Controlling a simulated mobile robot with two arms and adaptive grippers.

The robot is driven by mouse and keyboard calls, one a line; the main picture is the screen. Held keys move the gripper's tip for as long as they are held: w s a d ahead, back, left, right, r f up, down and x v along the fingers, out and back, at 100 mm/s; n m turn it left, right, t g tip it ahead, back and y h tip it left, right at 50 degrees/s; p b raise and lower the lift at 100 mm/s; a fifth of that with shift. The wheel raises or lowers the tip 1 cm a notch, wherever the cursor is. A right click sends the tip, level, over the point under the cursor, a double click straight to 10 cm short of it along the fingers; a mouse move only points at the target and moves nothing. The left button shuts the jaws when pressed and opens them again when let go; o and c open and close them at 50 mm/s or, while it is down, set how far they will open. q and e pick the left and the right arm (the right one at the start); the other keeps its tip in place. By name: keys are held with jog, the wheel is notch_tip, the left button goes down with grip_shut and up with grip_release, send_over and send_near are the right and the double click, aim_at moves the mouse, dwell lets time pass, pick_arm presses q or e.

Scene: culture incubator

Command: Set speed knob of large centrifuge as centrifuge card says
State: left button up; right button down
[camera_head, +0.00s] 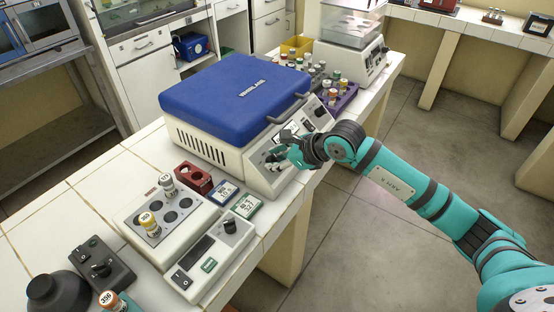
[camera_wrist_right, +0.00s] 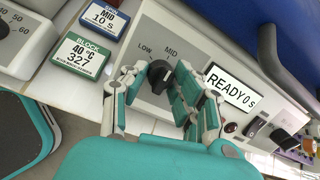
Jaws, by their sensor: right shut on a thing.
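The large centrifuge (camera_head: 235,95) has a closed blue lid and a pale front panel, on the bench. Its black speed knob (camera_wrist_right: 158,76) shows in the right wrist view below the LOW and MID marks; its pointer is hard to read. The panel display (camera_wrist_right: 233,90) reads READY 0 S. My right gripper (camera_wrist_right: 158,82) is shut on the knob, with its fingers on both sides; in the head view it is at the panel (camera_head: 283,153). The blue-edged centrifuge card (camera_wrist_right: 103,19) reads MID 10 s and lies left of the panel. My left gripper is not in view.
A green-edged block card (camera_wrist_right: 80,53) reads 40 °C 327. A heating block (camera_head: 170,215) with vials, a red rack (camera_head: 194,180) and a small control unit (camera_head: 212,262) stand nearby. A purple rack (camera_head: 345,97) and a balance (camera_head: 350,55) stand beyond the centrifuge.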

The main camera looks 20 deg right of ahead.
dwell(0.3)
jog(key=c, duration=1)
grip_release()
jog(key=v, duration=1.2)
jog(key=shift+s, duration=0.1)
jog(key=shift+f, duration=0.1)
